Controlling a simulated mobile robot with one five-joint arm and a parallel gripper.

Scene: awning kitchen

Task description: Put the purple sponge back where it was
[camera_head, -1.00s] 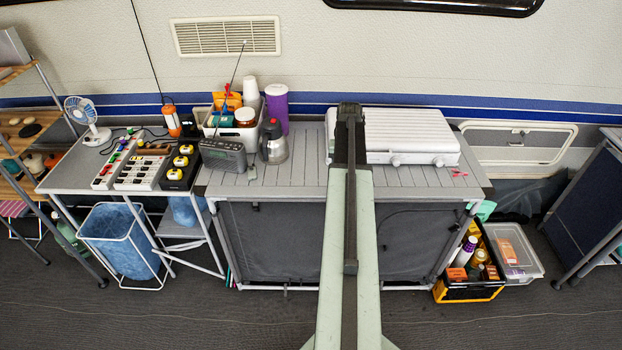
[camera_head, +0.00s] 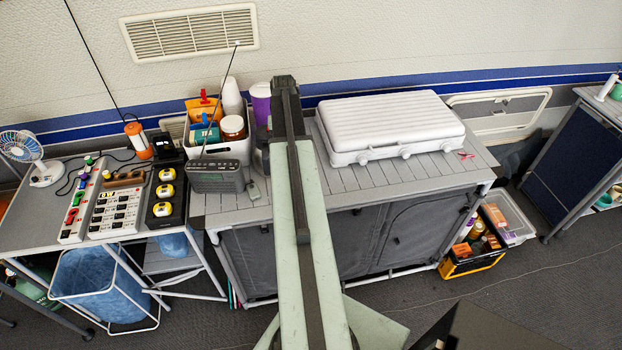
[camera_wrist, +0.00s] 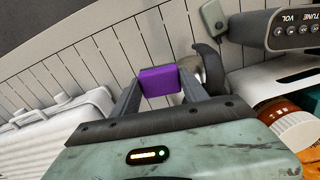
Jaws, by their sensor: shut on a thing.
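The purple sponge (camera_wrist: 160,80) shows in the wrist view, held between the two fingers of my gripper (camera_wrist: 162,88). The gripper is shut on it, above the slatted grey counter top. The same counter (camera_head: 380,176) shows in the head view. There, my arm crosses the middle of the picture and hides the gripper and the sponge. I cannot tell the exact height of the sponge above the slats.
A white stove (camera_head: 390,125) stands right of my arm. To the left are a radio (camera_head: 215,176), a white caddy (camera_head: 240,148) with a jar and cups, and a purple canister (camera_head: 261,100). A dark handle (camera_wrist: 207,62) is close to the sponge. Bare slats show in front of the stove.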

